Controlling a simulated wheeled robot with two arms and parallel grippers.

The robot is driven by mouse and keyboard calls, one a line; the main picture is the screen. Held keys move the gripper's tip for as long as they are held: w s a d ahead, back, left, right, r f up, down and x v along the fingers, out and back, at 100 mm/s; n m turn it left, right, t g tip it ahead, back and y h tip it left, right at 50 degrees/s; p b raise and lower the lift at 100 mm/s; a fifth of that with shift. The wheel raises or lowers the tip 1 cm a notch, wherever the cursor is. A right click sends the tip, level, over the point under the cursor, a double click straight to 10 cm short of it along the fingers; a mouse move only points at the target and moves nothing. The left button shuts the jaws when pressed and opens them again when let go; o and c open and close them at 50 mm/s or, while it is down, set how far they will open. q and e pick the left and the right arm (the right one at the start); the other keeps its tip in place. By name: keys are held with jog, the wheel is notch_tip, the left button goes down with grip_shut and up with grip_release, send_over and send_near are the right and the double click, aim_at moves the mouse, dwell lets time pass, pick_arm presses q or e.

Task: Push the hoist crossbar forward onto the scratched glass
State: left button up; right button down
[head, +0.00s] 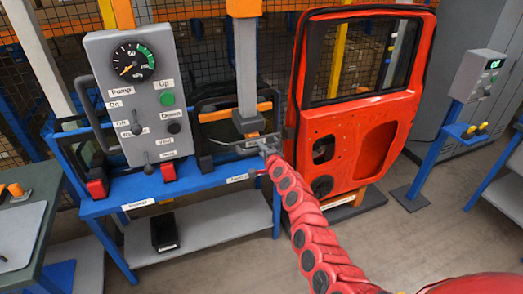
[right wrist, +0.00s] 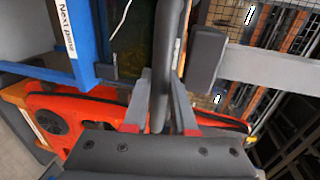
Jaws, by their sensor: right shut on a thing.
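The hoist (head: 245,70) hangs as a grey and orange upright post in the head view. Its crossbar (head: 240,145) is at the lower end, by the blue bench, left of the door. My right gripper (head: 268,144) is at the crossbar's right end. In the right wrist view my right gripper (right wrist: 162,115) is shut on a dark bar of the crossbar (right wrist: 170,55). The red door (head: 350,130) stands upright to the right, with its window glass (head: 365,55) in the frame; scratches cannot be made out. My left gripper is not in view.
A grey control box (head: 130,95) with a gauge, buttons and levers stands at the left. The blue bench (head: 165,190) is below it. A grey post box (head: 478,75) is at the right. The floor (head: 420,235) right of my arm is clear.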

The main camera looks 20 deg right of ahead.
jog(key=c, duration=1)
grip_release()
jog(key=shift+w+r, duration=0.1)
jog(key=shift+r, duration=0.2)
jog(key=shift+o, duration=1.3)
jog(key=shift+w+f, duration=0.1)
jog(key=shift+f, duration=0.1)
jog(key=b+v, duration=0.4)
jog(key=v, duration=1.3)
jog(key=shift+s, duration=0.25)
